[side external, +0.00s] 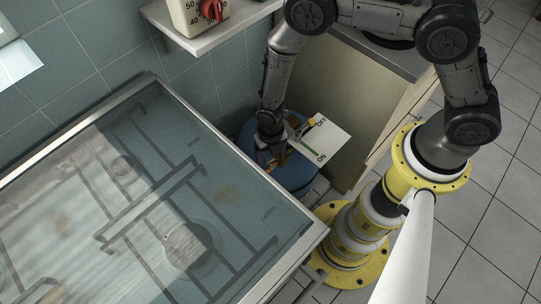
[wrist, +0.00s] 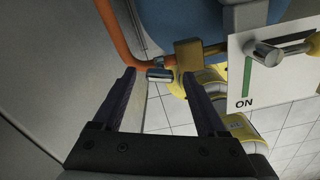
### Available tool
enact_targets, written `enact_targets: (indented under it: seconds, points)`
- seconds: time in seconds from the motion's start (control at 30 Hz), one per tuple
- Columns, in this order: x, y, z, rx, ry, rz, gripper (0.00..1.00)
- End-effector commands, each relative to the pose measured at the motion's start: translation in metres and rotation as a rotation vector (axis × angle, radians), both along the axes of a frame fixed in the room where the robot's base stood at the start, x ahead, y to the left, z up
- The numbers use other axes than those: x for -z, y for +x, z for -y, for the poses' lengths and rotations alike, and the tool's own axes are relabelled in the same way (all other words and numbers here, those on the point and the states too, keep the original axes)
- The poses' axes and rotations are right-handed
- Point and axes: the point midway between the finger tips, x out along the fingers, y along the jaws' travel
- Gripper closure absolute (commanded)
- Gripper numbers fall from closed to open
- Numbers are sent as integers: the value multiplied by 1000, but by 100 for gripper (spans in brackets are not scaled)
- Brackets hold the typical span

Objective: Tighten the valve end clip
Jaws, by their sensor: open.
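In the wrist view an orange hose (wrist: 118,38) curves down to a brass valve fitting (wrist: 188,54). A small silver cylindrical piece, which looks like the valve end clip (wrist: 159,75), sits at the hose end beside the fitting. My gripper (wrist: 160,76) is open, with its dark fingertips on either side of the clip; I cannot tell whether they touch it. In the side view my gripper (side external: 272,155) hangs by the blue cylinder (side external: 297,178), and the clip is too small to make out there.
A white ON/OFF plate (side external: 327,143) with a green mark stands close to the right of my gripper. A valve handle with a silver end (wrist: 267,53) sticks out before it. A glass-topped cooker (side external: 150,205) is at left; a shelf (side external: 215,35) holds a red-knobbed device (side external: 212,10).

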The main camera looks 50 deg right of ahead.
Motion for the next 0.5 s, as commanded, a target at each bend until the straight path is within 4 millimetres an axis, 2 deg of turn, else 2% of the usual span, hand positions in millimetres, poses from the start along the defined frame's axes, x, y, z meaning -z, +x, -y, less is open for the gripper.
enact_targets:
  seconds: [0.33,0.5]
  points:
    - [3,0,0,0,1,1,27]
    - [3,0,0,0,1,0,57]
